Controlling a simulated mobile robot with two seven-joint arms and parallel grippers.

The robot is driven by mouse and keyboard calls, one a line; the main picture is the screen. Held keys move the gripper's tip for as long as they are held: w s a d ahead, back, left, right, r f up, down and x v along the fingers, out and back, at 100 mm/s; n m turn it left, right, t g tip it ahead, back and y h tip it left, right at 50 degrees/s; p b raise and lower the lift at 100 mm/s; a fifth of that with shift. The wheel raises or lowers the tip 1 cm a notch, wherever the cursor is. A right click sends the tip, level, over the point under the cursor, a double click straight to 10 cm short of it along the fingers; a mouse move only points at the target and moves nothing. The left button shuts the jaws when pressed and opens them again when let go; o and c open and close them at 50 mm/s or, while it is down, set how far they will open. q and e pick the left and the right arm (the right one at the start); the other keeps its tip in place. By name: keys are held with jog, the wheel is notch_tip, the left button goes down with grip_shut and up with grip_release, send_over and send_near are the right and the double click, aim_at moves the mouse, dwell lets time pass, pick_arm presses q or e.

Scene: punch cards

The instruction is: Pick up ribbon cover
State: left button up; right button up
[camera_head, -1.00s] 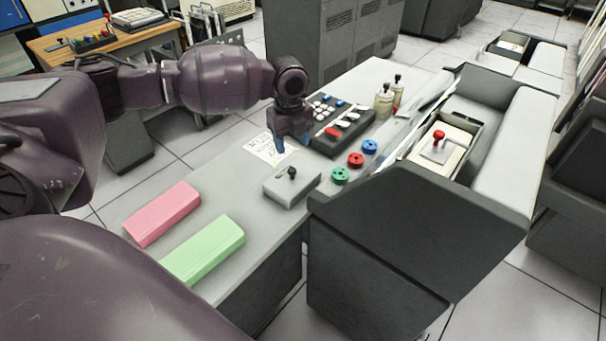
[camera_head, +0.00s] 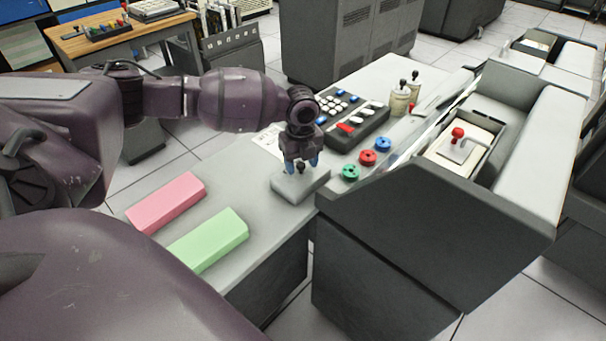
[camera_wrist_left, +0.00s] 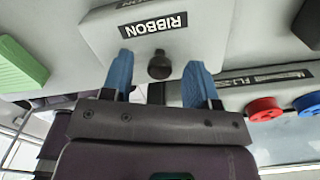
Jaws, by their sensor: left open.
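The ribbon cover (camera_head: 301,184) is a light grey block with a dark knob on top, lying on the grey desk top. In the left wrist view the ribbon cover (camera_wrist_left: 205,58) bears a black "RIBBON" label, and its dark knob (camera_wrist_left: 159,66) sits between my blue fingertips. My left gripper (camera_head: 301,165) is open and comes down from above over the knob. In the wrist view the left gripper's fingers (camera_wrist_left: 157,75) stand one on each side of the knob, apart from it. My right gripper is not in view.
A pink block (camera_head: 166,202) and a green block (camera_head: 208,240) lie to the left on the desk. Green (camera_head: 350,172), red (camera_head: 367,157) and blue (camera_head: 383,144) spools lie to the right. A button panel (camera_head: 352,118) and bottles (camera_head: 400,100) stand behind.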

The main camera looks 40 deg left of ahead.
aim_at(301, 164)
pick_arm(q)
jog(key=shift+f, duration=0.7)
grip_shut()
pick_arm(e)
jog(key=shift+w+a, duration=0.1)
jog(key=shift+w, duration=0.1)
pick_arm(q)
jog(key=shift+r, duration=0.1)
jog(key=shift+r, duration=0.55)
notch_tip(301, 164, up, 22)
jog(key=p, duration=0.6)
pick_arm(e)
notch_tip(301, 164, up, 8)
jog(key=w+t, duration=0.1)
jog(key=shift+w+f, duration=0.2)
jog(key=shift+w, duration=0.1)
